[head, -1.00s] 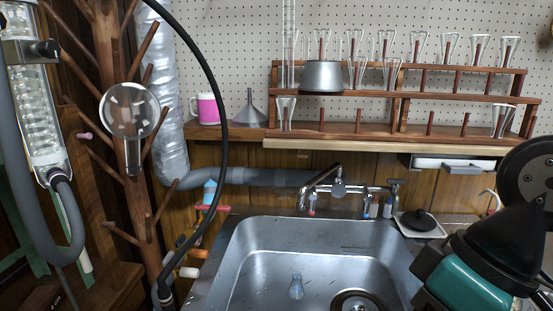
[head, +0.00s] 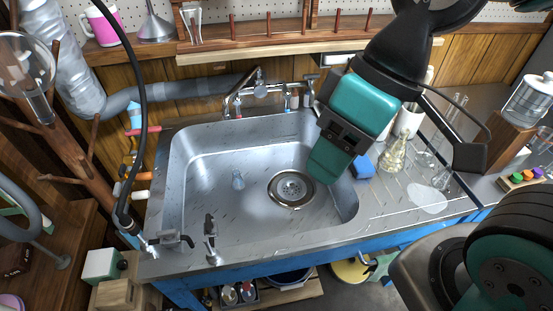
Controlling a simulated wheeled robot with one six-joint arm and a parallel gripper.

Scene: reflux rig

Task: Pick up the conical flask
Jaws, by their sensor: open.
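A clear conical flask (head: 393,157) stands on the steel counter right of the sink, with what looks like a yellowish tint.
The steel sink (head: 205,145) fills the middle, with a tap (head: 260,90) behind. A blue sponge-like block (head: 363,167), a white cup (head: 409,119) and other clear glassware (head: 441,178) crowd the right counter. A wooden rack (head: 290,30) runs along the back wall. A black hose (head: 142,110) hangs left.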

